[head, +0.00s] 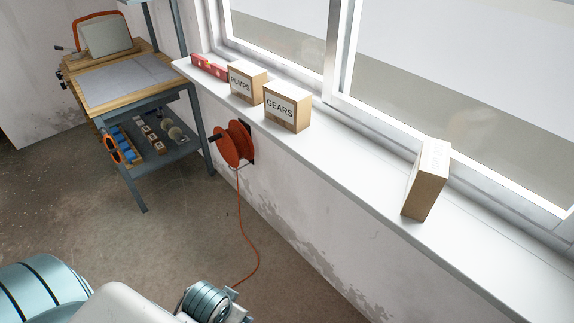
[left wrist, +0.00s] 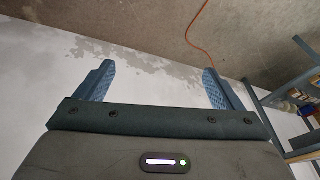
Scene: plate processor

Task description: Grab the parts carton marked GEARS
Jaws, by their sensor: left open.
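The carton marked GEARS (head: 287,110) is a tan cardboard box with a white label. It stands upright on the white window sill (head: 345,148), just right of a similar carton marked PUMPS (head: 247,83). My left arm (head: 207,301) shows at the bottom of the head view, low and well apart from the carton; its fingertips cannot be made out there. In the left wrist view my left gripper (left wrist: 156,80) is open and empty, with the wall and floor beyond it. My right gripper is not in view.
Another carton (head: 427,182) stands farther right on the sill, its marking unreadable. A red level (head: 209,66) lies at the sill's left end. An orange cable reel (head: 235,143) juts from the wall below, its cord hanging. A workbench (head: 125,80) stands left. The sill between cartons is clear.

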